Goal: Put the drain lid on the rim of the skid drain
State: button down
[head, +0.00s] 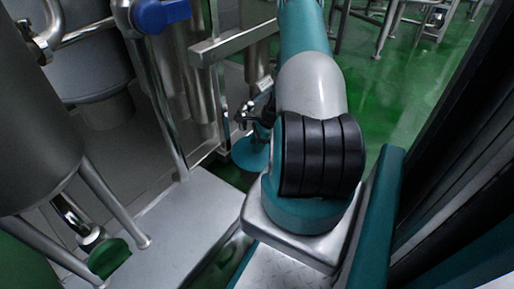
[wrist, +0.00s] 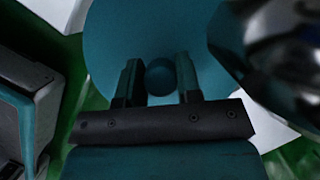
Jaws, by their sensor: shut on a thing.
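The drain lid is a teal round disc (wrist: 125,30) with a small round knob (wrist: 160,76) in the wrist view. My gripper (wrist: 158,82) is shut on this knob, one dark finger on each side. In the head view the lid (head: 251,155) shows in part, left of my arm, near the grey skid platform's far end. My arm hides some of it there. I cannot make out the skid drain or its rim for certain in either view.
A grey skid platform (head: 180,225) lies at lower left, with a steel tank (head: 35,110) on legs above it. Steel pipes (head: 160,100) and a blue valve handle (head: 162,14) stand behind. A shiny metal part (wrist: 280,40) is close on the right. Green floor (head: 420,95) is open beyond.

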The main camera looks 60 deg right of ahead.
jog(key=c, duration=0.8)
grip_release()
jog(key=p+v, duration=0.7)
jog(key=v, duration=0.5)
jog(key=shift+w+r+p, duration=0.1)
jog(key=shift+r+p, duration=0.05)
jog(key=shift+p, duration=0.2)
